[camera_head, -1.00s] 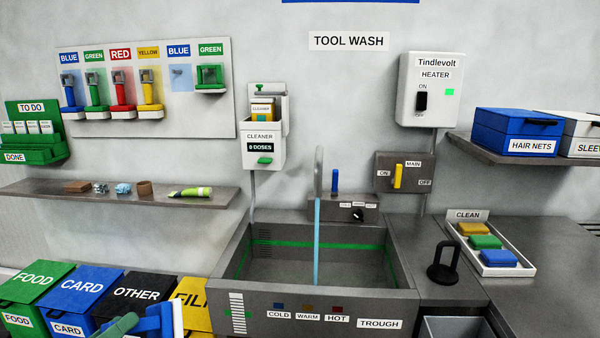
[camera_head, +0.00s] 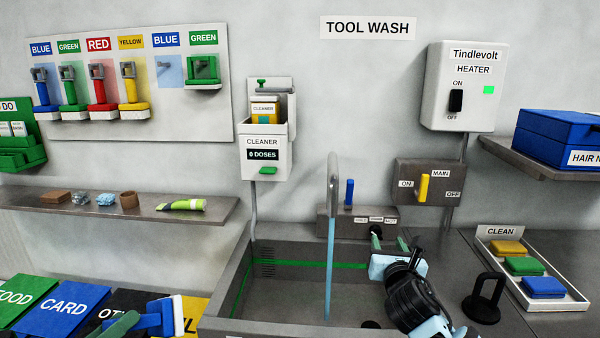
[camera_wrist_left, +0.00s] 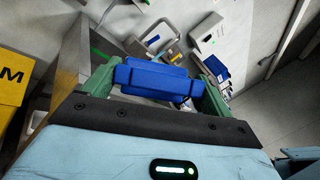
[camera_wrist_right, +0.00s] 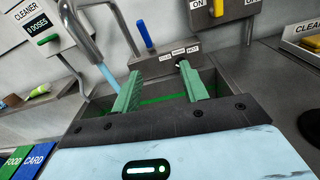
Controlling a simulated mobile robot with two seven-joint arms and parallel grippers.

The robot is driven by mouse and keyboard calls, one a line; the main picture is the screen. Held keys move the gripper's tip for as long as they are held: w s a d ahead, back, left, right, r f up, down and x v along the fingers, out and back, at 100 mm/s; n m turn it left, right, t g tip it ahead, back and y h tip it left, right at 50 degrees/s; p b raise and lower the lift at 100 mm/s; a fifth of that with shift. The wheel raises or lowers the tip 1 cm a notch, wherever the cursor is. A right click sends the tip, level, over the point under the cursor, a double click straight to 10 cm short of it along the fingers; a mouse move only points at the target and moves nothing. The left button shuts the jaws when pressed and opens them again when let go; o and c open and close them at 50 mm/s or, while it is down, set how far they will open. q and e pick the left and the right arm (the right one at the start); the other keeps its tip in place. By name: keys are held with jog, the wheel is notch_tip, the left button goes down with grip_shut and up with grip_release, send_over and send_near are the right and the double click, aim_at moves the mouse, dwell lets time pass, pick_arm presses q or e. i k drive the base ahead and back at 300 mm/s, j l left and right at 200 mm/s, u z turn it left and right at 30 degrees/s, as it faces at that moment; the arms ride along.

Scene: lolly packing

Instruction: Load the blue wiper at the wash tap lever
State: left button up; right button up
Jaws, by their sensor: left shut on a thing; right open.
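The blue wiper (camera_head: 158,314) is at the lower left of the head view, partly cut off. My left gripper (camera_head: 140,322) is shut on it; the left wrist view shows the blue wiper (camera_wrist_left: 155,77) between the green fingers. The wash tap (camera_head: 332,172) has a blue lever (camera_head: 349,191) standing upright to the right of its spout, and a blue stream runs into the trough (camera_head: 262,324). My right gripper (camera_head: 390,242) is open and empty over the trough's right side, in front of the tap's block. In the right wrist view, the lever (camera_wrist_right: 146,34) stands clear beyond the fingers.
A dark knob (camera_wrist_right: 180,64) sits on the tap block. The yellow main switch (camera_head: 423,187) is above right. A black ring stand (camera_head: 484,299) and the clean tray (camera_head: 567,305) are right of the trough. Bins (camera_head: 65,312) stand at lower left.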

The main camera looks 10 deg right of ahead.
aim_at(348, 202)
jog(key=i, duration=0.85)
jog(key=i+l, duration=0.2)
jog(key=i, duration=0.15)
